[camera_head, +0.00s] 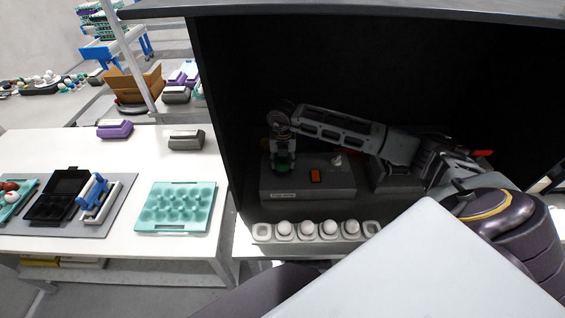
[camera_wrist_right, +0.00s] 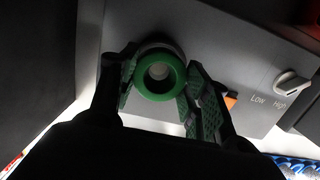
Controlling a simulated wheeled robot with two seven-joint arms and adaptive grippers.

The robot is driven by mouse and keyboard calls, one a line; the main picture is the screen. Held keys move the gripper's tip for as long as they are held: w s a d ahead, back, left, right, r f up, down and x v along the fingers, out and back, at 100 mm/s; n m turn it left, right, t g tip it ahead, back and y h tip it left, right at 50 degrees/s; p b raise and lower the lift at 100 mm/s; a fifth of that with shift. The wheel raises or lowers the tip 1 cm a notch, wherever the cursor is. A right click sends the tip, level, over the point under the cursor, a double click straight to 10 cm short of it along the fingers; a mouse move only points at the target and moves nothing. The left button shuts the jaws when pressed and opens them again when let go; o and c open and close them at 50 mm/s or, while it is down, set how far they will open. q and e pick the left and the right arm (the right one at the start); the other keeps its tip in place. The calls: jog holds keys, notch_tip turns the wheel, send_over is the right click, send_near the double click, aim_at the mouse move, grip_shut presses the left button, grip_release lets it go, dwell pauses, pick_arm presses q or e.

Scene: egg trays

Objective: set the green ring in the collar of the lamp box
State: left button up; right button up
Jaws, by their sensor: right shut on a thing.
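The green ring (camera_wrist_right: 161,74) is between the two fingers of my right gripper (camera_wrist_right: 163,90) in the right wrist view, its hole facing the camera. The right gripper (camera_head: 283,160) is shut on it above the left part of the lamp box (camera_head: 330,190) in the head view, where only a little green shows. Behind the ring in the wrist view is a pale round part of the lamp box (camera_wrist_right: 225,60), probably the collar, mostly hidden. I cannot tell whether the ring touches it. My left gripper is in neither view.
The lamp box stands inside a dark open cabinet (camera_head: 212,120), with an orange switch (camera_head: 316,176) and a Low/High knob (camera_wrist_right: 292,86). A white tray of eggs (camera_head: 262,232) lies in front. A teal egg tray (camera_head: 176,228) sits on the white table.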

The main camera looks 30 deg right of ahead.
aim_at(283, 165)
jog(key=shift+f, duration=0.95)
jog(key=shift+f, duration=0.15)
jog(key=o, duration=1)
jog(key=shift+r, duration=0.2)
jog(key=r, duration=0.4)
jog(key=s+r+b, duration=0.1)
jog(key=r, duration=0.3)
jog(key=a+r+b, duration=0.1)
jog(key=r, duration=0.2)
jog(key=shift+s+r, duration=0.3)
jog(key=shift+r, duration=0.1)
